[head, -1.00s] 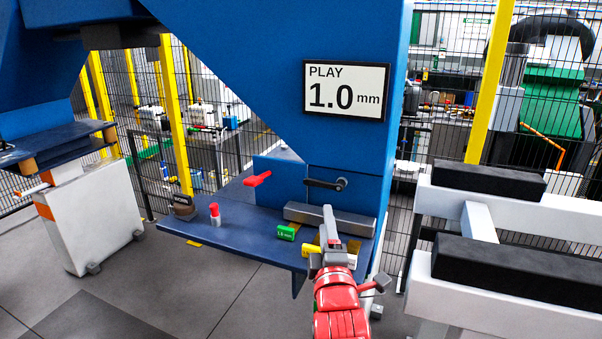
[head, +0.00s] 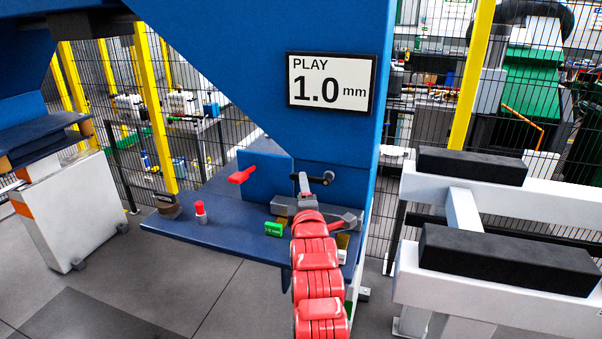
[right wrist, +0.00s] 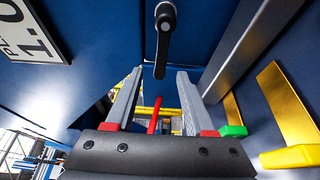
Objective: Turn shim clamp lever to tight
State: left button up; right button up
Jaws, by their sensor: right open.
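A black lever (head: 322,178) sits on the blue machine panel below the display, partly covered by my right gripper (head: 303,178) in the head view. In the right wrist view the black lever (right wrist: 164,45) hangs down the picture from its round pivot. Its free end lies between the fingertips of my right gripper (right wrist: 158,73) in the picture; contact cannot be told. The right gripper is open, with nothing held. A red lever (head: 241,174) is on the blue block further left. My left gripper is not in view.
The display (head: 331,83) reads PLAY 1.0 mm. On the blue shelf (head: 200,228) are a green-tabbed shim (head: 274,229), a red-topped piece (head: 200,212) and a dark round knob (head: 167,206). A yellow-tabbed shim (right wrist: 290,156) lies beside the green one. White beams with black pads stand right.

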aim_at(311, 177)
jog(key=shift+w+a+p, duration=0.15)
jog(key=shift+w+p, duration=0.2)
jog(key=shift+w, duration=1.2)
jog(key=shift+w+a+p, duration=0.1)
jog(key=shift+w+p, duration=0.25)
jog(key=shift+w, duration=1.15)
grip_shut()
